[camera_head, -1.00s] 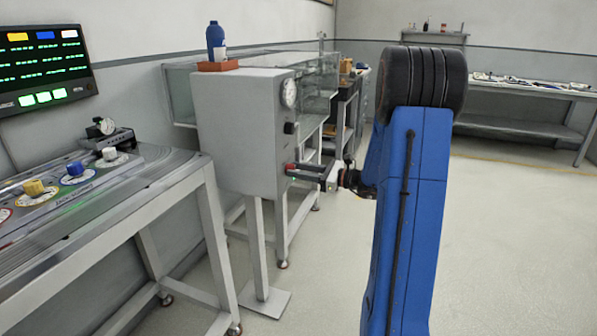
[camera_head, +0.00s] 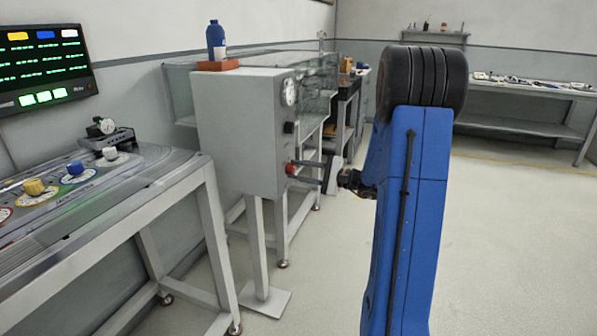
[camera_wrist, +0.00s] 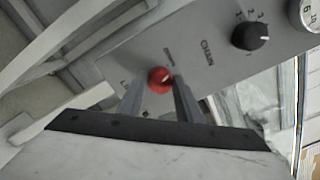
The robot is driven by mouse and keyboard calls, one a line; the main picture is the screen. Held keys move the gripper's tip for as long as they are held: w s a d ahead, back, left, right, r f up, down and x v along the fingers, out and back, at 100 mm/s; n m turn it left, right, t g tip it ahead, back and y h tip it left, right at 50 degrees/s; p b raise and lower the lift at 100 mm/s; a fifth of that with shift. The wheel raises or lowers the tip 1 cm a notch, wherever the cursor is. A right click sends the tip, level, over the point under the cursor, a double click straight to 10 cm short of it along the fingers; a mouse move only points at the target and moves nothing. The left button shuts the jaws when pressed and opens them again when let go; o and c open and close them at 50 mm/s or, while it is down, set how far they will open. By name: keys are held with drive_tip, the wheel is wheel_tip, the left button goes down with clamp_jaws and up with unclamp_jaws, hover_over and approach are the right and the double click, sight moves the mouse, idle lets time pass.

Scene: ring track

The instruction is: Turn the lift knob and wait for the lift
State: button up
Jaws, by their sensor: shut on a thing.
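The grey box-shaped cabinet (camera_head: 240,130) stands on a post, with a red knob (camera_head: 291,169) low on its right-hand face. My gripper (camera_head: 297,170) reaches this face from the right and is shut on the red knob. In the wrist view the red knob (camera_wrist: 159,80) sits between my two fingertips (camera_wrist: 158,82), with a pale pointer mark on it. Small lettering beside the knob is partly hidden by a finger and too blurred to read fully. A black knob (camera_wrist: 250,36) marked CHAIN is on the same panel, apart from my gripper.
A round gauge (camera_head: 289,92) is above on the cabinet. A blue bottle (camera_head: 215,38) stands on top. A glass tank (camera_head: 182,95) is behind. A bench with dials (camera_head: 110,175) and a lit screen (camera_head: 45,65) are at left. The floor at right is clear.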

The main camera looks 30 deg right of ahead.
drive_tip(key=shift+n, duration=1.1)
drive_tip(key=shift+f, duration=0.1)
drive_tip(key=o, duration=1)
drive_tip(key=shift+o, duration=0.2)
drive_tip(key=v, duration=1.7)
drive_tip(key=shift+s, duration=0.25)
drive_tip(key=shift+d, duration=0.15)
